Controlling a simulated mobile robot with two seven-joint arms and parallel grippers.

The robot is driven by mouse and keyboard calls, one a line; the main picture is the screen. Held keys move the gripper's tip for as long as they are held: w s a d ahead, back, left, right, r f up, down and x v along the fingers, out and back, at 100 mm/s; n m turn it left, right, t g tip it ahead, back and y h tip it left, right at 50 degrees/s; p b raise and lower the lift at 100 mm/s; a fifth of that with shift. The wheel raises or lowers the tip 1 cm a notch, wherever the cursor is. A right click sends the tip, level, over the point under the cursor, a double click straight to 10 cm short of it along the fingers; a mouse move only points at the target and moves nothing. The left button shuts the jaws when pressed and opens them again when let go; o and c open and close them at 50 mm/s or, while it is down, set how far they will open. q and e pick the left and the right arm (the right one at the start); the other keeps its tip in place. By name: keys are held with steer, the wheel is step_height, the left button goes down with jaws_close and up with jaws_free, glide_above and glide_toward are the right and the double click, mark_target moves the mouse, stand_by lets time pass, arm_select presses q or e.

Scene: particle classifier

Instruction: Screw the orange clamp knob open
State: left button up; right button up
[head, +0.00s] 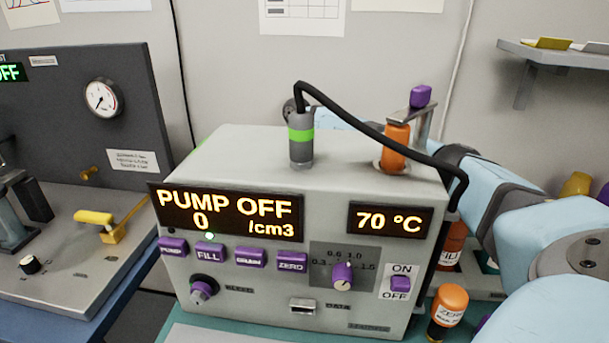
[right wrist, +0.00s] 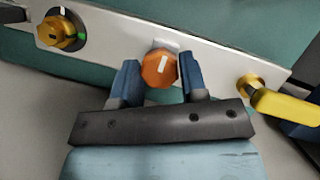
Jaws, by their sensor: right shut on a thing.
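The orange clamp knob (right wrist: 158,68) shows in the right wrist view, an orange faceted knob with a white mark on its face. It sits in front of a pale bar (right wrist: 218,59). My right gripper (right wrist: 160,78) has one blue finger on each side of the knob and is shut on it. In the head view my right arm comes in from the right and reaches behind the grey pump box (head: 235,150). The right gripper and the clamp knob are hidden there. My left gripper is in neither view.
In the right wrist view a yellow round knob (right wrist: 60,32) is at the left and a yellow lever (right wrist: 285,106) close at the right. In the head view a black cable (head: 375,132) arches over the box. An orange-capped bottle (head: 449,305) stands by its right front corner.

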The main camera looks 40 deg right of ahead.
steer(key=o, duration=0.9)
steer(key=shift+o, duration=0.2)
steer(key=shift+r, duration=0.1)
step_height(320, 180, up, 20)
steer(key=p, duration=0.7)
